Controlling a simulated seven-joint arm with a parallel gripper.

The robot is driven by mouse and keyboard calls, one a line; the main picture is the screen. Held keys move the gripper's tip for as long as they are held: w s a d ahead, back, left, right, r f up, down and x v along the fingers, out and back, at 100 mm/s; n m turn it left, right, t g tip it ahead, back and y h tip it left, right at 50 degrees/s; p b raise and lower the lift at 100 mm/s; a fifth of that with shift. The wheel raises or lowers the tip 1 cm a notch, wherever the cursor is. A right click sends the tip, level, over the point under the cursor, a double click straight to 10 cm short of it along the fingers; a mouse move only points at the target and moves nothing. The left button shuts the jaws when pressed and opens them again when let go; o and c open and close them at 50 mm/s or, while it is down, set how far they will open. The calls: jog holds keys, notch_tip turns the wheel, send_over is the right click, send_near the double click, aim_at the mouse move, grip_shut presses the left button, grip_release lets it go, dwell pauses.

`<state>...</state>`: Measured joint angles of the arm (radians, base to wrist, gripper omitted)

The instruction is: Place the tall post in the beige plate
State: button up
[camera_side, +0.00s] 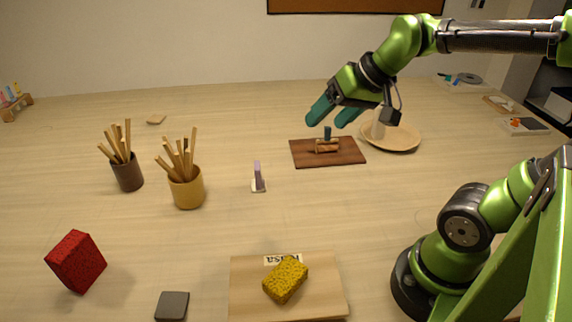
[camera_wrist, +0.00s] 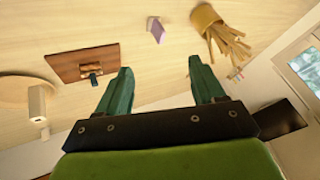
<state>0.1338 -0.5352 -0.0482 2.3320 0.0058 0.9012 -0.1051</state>
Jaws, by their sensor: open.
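The tall post (camera_side: 378,124) is pale and upright, and appears to stand in the beige plate (camera_side: 405,146), toward the plate's left side in the side view. In the wrist view the post (camera_wrist: 36,101) overlaps the plate (camera_wrist: 12,88) at the left edge, and part of the plate is cut off. My gripper (camera_side: 327,122) is open and empty, raised above the table to the left of the post. In the wrist view the space between its fingertips (camera_wrist: 160,66) shows only bare table. The post's foot is hard to make out.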

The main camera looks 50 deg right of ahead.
jog(key=s+a+f+n+y, duration=0.1)
jog(key=s+a, duration=0.4)
jog(key=shift+f, duration=0.35)
jog(key=shift+w, duration=0.1)
dwell(0.7)
